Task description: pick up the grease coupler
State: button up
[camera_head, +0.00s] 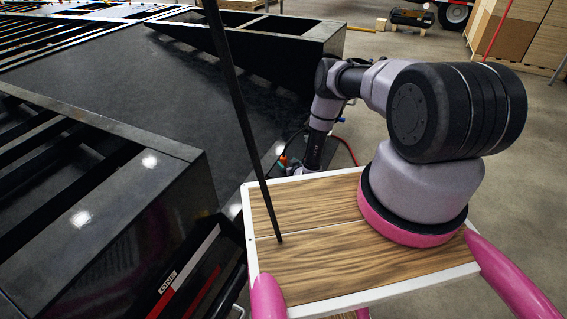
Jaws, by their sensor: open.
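My arm reaches out past the far edge of the wood-topped platform and bends down there. My gripper (300,168) is at its lower end, small and partly hidden by the platform edge; it is open. A small orange piece (283,159) with a thin dark cable or hose shows just left of the gripper, close beside it. I cannot tell whether this piece is the grease coupler, or whether it touches the gripper. No other thing that I can make out as the grease coupler shows.
A large black steel trailer frame (170,100) fills the left and back. Its nearer box beam (160,215) stands close left of the wood platform (330,262). A thin dark pole rises from the platform. Grey floor (525,190) is clear at right; stacked boxes (515,30) stand behind.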

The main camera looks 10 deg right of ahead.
aim_at(285, 159)
jog(key=x, duration=0.5)
jog(key=shift+w+r, duration=0.1)
jog(key=shift+w, duration=0.35)
grip_shut()
